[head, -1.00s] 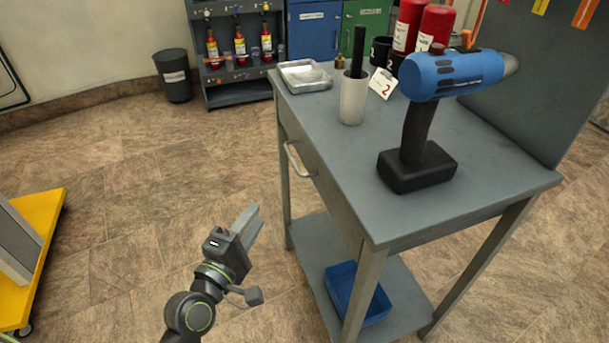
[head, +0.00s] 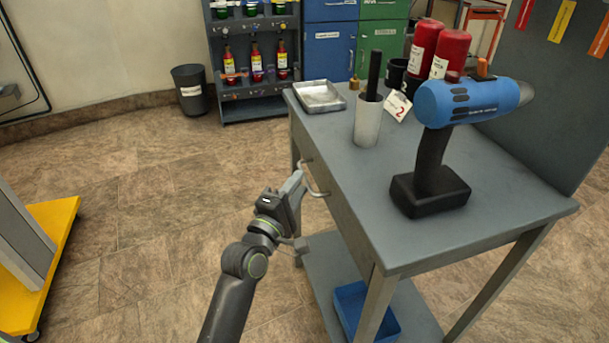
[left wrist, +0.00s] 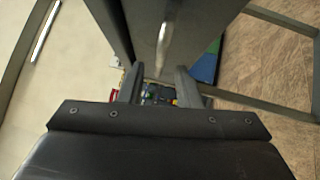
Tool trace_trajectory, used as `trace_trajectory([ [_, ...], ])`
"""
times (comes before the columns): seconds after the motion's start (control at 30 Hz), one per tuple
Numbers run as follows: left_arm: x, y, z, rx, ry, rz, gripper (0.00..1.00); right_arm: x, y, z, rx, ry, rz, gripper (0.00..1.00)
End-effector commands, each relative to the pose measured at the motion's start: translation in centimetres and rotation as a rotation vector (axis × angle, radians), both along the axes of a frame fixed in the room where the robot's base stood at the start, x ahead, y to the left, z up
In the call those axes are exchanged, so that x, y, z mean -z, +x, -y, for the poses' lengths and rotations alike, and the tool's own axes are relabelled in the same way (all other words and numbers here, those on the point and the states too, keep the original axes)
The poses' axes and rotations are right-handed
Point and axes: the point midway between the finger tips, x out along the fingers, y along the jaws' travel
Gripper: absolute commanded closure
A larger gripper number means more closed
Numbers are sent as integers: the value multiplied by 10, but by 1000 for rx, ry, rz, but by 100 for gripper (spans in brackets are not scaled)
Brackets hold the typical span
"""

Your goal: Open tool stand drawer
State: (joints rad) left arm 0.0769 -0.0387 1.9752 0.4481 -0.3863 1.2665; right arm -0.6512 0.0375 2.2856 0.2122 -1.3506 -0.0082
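The grey tool stand (head: 400,256) is at right in the head view. Its drawer (head: 335,192) looks shut, flush with the frame. My right gripper is not in view.
On the stand top are a blue drill (head: 470,101), a grey cup (head: 367,122), a metal tray (head: 320,97) and red cylinders (head: 449,54). A blue bin (head: 365,311) sits on the lower shelf. Floor (head: 150,220) left of the stand is clear; a yellow cart (head: 45,262) is further left.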

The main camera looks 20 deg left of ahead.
Motion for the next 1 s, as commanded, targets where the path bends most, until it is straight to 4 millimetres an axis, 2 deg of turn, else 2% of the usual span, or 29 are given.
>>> trace_trajectory([
  [0.1,-3,18,3,1,2,1,69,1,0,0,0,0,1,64],
  [0.23,-4,31,6,0,1,0,69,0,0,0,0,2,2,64],
  [0.63,-5,38,7,-1,1,0,69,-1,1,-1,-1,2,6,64],
  [0.67,-5,38,7,-1,1,0,71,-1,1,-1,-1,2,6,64],
  [0.9,-5,38,7,-1,1,0,100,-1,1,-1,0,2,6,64],
  [1.0,-5,37,7,0,1,0,100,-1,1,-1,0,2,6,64],
])
